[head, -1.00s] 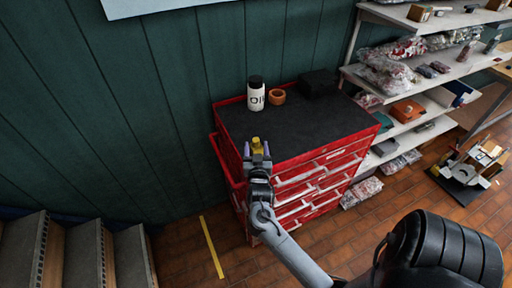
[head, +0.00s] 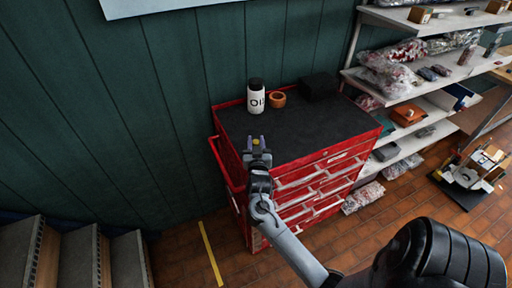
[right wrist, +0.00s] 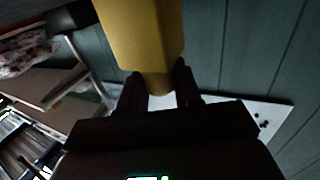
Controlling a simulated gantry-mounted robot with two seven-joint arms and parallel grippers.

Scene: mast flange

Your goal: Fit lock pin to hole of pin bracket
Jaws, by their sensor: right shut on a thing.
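My right gripper (head: 256,148) is over the front left edge of the red tool cabinet in the head view. Its fingers are shut on a small yellow piece, which I take to be the lock pin (head: 256,141). In the right wrist view the yellow piece (right wrist: 142,35) is large, with a wide block and a rounded narrower end between the dark fingertips (right wrist: 158,88). Much of it is hidden by the fingers in the head view. I cannot make out the pin bracket or its hole. My left gripper is not in view.
The red tool cabinet (head: 232,172) has a dark top carrying a white bottle (head: 256,98), an orange ring (head: 277,99) and a black box (head: 319,86). Shelves (head: 412,100) with bagged goods stand at right. Stairs (head: 62,262) are at lower left. The middle of the cabinet top is clear.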

